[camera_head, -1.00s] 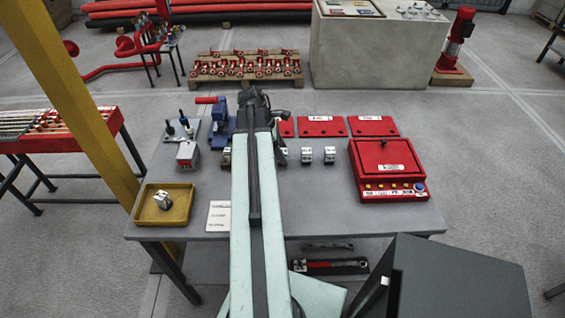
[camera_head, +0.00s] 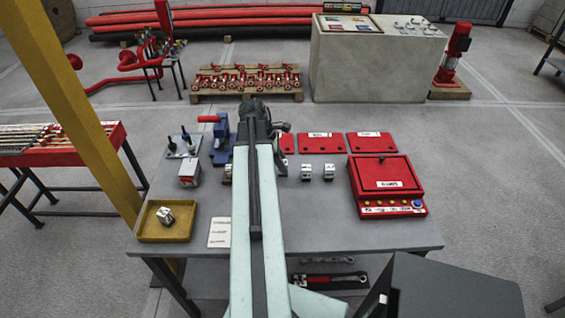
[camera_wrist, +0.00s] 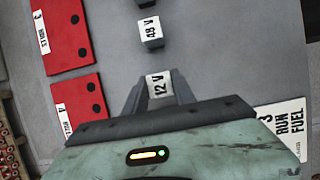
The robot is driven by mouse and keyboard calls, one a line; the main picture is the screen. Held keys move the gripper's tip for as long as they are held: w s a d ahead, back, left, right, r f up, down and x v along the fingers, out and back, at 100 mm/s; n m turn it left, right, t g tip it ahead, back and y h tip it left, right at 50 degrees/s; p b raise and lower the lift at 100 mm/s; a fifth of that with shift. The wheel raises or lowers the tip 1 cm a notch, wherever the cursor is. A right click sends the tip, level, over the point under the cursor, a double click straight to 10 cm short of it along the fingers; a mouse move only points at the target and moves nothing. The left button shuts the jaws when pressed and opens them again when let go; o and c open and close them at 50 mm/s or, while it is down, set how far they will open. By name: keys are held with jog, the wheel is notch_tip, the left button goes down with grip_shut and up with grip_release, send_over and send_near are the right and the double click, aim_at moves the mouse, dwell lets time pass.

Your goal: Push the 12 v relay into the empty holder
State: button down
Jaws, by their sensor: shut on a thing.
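The 12 V relay (camera_wrist: 159,85) is a small block with a white "12 V" label. In the wrist view it sits between the fingers of my gripper (camera_wrist: 158,92), which is shut on it. In the head view my arm and gripper (camera_head: 254,108) reach over the middle of the table and hide the relay. A 48 V relay (camera_wrist: 151,33) stands just beyond in the wrist view. Two small light blocks (camera_head: 306,172) and (camera_head: 329,172) stand right of my arm. I cannot make out the empty holder; my arm covers part of the table.
The grey table (camera_head: 290,225) bears a yellow tray (camera_head: 150,232) holding a small block, a white card (camera_head: 219,233), a blue tool with a red handle (camera_head: 221,135), red plates (camera_head: 321,143) and a red box (camera_head: 386,185) with buttons. The table's front middle is bare.

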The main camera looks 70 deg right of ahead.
notch_tip(320, 180, up, 8)
jog(key=p, duration=0.6)
jog(key=shift+f, duration=0.2)
